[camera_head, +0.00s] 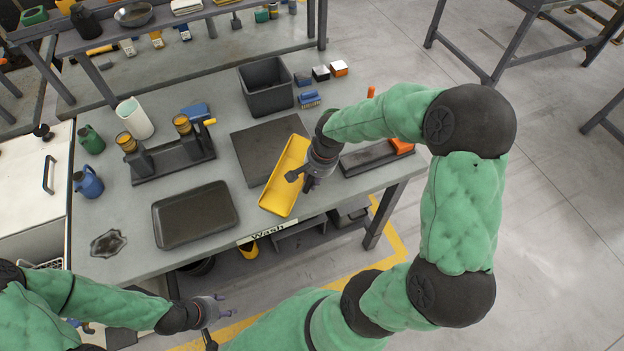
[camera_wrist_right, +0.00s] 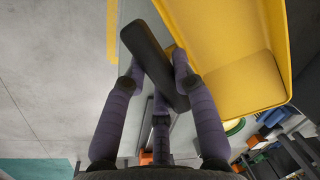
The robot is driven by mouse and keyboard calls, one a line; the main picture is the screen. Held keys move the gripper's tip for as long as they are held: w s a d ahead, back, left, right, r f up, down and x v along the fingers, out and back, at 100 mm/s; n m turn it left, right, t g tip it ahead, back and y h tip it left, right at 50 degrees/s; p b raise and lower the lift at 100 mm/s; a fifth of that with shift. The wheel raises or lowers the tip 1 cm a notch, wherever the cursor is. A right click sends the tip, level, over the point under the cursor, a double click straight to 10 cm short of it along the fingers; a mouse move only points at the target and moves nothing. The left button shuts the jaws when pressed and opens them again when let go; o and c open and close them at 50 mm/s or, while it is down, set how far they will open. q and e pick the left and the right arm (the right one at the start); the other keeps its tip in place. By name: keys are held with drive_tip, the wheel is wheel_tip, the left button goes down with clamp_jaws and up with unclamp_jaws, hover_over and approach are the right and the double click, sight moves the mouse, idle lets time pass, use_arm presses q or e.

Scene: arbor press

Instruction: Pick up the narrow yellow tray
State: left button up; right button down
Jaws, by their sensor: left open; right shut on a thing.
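The narrow yellow tray (camera_head: 283,178) lies lengthwise near the table's front edge, right of the dark grey slab. My right gripper (camera_head: 309,186) is at its right long side. In the right wrist view the tray (camera_wrist_right: 225,45) fills the upper right. There, my right gripper's fingers (camera_wrist_right: 157,72) close on a dark bar (camera_wrist_right: 152,58) that runs along the tray's rim and looks like its handle. Whether the tray touches the table is unclear. My left gripper (camera_head: 225,307) is open and empty, low in front of the table.
The dark slab (camera_head: 258,141) is left of the yellow tray. A black tray (camera_head: 195,214) lies further left. A dark block with an orange end (camera_head: 370,158) is at right. A "Wash" label (camera_head: 268,232) marks the front edge.

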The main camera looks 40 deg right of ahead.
drive_tip(key=s+a+r+p, duration=0.2)
drive_tip(key=s+a+r, duration=0.2)
drive_tip(key=s+r, duration=0.65)
drive_tip(key=a+f+m+g+y+p, duration=0.1)
drive_tip(key=a+f+m+p, duration=0.15)
drive_tip(key=a+m, duration=0.6)
drive_tip(key=shift+m, duration=0.35)
drive_tip(key=w+d+f+b, duration=0.1)
drive_tip(key=w+d+f, duration=0.1)
drive_tip(key=w+f, duration=0.1)
drive_tip(key=w+d+f+b, duration=0.1)
drive_tip(key=w+d+f, duration=0.2)
drive_tip(key=f, duration=0.3)
drive_tip(key=w+d+f, duration=0.3)
drive_tip(key=w+f, duration=0.1)
drive_tip(key=w, duration=0.1)
drive_tip(key=shift+w+f+b, duration=0.1)
drive_tip(key=shift+f+b, duration=0.2)
drive_tip(key=shift+b, duration=0.1)
drive_tip(key=shift+r, duration=0.1)
